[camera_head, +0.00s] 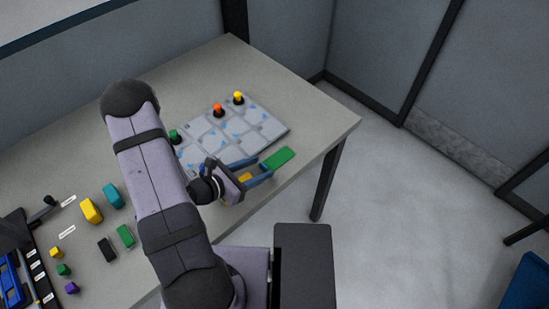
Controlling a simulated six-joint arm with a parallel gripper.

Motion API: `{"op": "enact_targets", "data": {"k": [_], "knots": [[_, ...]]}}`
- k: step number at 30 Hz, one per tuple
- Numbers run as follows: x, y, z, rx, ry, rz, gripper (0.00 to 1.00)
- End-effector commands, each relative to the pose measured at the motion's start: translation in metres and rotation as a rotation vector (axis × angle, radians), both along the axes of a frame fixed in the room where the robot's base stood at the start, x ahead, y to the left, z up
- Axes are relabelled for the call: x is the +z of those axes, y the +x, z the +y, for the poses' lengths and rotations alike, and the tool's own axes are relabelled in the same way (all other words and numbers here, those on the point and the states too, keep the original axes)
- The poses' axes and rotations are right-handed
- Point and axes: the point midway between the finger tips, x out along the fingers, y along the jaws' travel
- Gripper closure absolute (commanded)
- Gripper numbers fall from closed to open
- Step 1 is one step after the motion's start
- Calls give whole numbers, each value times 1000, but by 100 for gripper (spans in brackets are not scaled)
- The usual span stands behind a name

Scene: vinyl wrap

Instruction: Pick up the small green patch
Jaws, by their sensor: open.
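A flat green patch (278,158) lies on the table near its right edge, just beyond the fingertips of my gripper. My gripper (264,167) is open, with its two blue-grey fingers apart and pointing right toward the patch. The near end of the patch is close to the fingertips; I cannot tell whether they touch it. A small yellow piece (245,177) shows at the base of the fingers; I cannot tell whether it is part of the gripper. Another green piece (126,236) lies at the left front of the table.
Yellow (91,210), teal (113,196) and black (106,249) pieces lie at left. The table's (325,122) right end is clear.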

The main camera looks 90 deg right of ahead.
Motion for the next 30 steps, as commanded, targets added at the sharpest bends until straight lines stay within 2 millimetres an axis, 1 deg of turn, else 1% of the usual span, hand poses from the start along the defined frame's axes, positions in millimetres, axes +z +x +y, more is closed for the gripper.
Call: {"op": "enact_targets", "data": {"k": [3,11,12,14,15,16,30], "knots": [[-2,-6,-5,-2,1,1,55],[-4,-7,-6,0,0,0,55],[-4,-7,-6,0,0,0,57],[-4,-7,-6,0,0,0,71],[-4,-7,-6,0,0,0,81],[-4,-7,-6,0,0,0,83],[-2,-7,-6,0,0,0,83]]}}
